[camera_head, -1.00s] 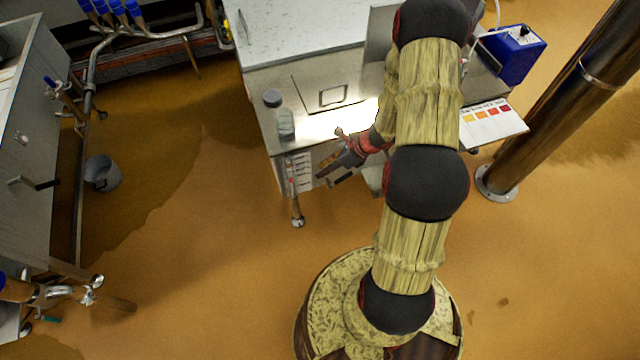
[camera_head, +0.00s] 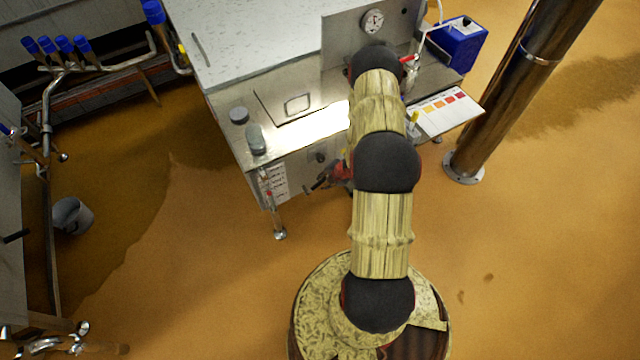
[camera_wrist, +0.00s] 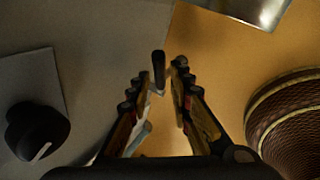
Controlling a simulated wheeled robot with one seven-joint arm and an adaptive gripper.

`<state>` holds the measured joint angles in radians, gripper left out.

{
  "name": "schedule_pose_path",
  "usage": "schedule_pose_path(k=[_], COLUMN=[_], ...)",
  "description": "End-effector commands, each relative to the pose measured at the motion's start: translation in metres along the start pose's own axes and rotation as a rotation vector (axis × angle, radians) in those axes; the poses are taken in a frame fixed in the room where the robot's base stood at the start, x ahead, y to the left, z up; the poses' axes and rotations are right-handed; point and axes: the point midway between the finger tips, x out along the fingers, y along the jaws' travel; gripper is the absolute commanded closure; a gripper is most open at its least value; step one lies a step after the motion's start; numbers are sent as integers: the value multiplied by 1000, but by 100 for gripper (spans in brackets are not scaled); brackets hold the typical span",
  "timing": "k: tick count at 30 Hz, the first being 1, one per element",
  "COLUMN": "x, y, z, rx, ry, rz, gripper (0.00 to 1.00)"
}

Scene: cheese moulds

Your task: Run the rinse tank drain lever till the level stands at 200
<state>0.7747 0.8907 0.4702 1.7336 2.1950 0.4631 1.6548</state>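The rinse tank (camera_head: 225,115) is a grey metal tank with a pale lid, at the top middle of the head view. A black lever handle (camera_head: 320,183) sticks out low on its front; in the wrist view the handle (camera_wrist: 158,68) shows between or just beyond my fingertips. My gripper (camera_wrist: 156,82) is open, with a finger on each side of the handle; contact cannot be told. In the head view my gripper is largely hidden by my arm. A thin upright tube (camera_head: 268,195) beside a printed label (camera_head: 274,182) is at the tank's front left; its level is unreadable.
A black knob (camera_wrist: 36,130) on a plate is left of my gripper. A dial gauge (camera_head: 373,21) stands on the tank's back panel. A colour chart (camera_head: 445,112), blue box (camera_head: 460,45) and steel post (camera_head: 500,100) are right. A grey bucket (camera_head: 72,215) stands left; the front floor is open.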

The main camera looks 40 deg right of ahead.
Motion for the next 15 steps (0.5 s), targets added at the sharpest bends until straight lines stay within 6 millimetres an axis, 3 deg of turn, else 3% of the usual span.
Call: schedule_pose_path(k=[6,15], x=[34,47], y=[0,1], z=[0,0], rx=[-2,-3], ry=[0,0], rz=[1,1], gripper=[79,79])
